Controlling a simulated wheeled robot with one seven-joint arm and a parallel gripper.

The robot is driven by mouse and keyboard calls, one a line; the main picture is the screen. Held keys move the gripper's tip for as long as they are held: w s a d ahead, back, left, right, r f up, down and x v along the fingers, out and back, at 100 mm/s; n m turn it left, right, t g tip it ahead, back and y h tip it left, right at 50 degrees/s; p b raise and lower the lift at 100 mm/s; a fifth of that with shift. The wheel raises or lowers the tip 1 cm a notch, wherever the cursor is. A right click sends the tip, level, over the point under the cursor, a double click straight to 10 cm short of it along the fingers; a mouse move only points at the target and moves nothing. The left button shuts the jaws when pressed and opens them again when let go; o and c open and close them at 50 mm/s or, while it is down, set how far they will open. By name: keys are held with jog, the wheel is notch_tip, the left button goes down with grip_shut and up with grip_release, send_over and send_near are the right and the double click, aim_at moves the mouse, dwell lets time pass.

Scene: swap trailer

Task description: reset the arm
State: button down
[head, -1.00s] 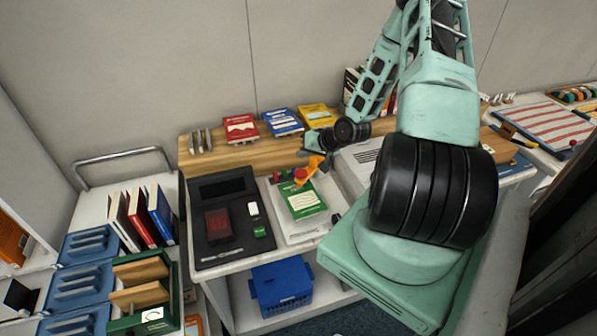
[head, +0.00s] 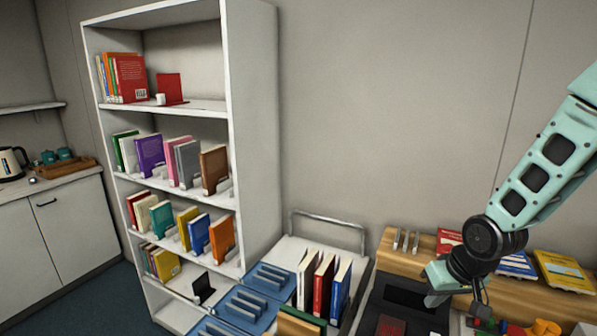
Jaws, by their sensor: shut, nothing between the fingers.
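My arm comes in from the right edge in the head view, pale green with dark joints. My gripper (head: 434,298) hangs at its end, low at the right, over the black tray (head: 372,318) on the desk. It is shut and holds nothing. The fingers are small here and partly blend with the dark tray behind them.
The wooden ledge (head: 388,262) carries metal bookends, a red book (head: 449,240), a blue book (head: 516,265) and a yellow book (head: 563,271). An orange item (head: 545,327) lies below the gripper's right. A cart (head: 330,252) with upright books and a tall white bookshelf (head: 252,130) stand left.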

jog(key=s+a+r+n+g+b, duration=0.1)
jog(key=s+a+r+n+b, duration=0.1)
jog(key=s+a, duration=0.7)
jog(key=s+a+r+n+g+b, duration=0.2)
jog(key=s+a+n+b, duration=0.2)
jog(key=s+a, duration=0.5)
jog(key=s+n, duration=0.1)
jog(key=s, duration=0.4)
jog(key=shift+s+a+r+n+h, duration=0.2)
jog(key=shift+r+n+h, duration=0.1)
jog(key=shift+h, duration=0.1)
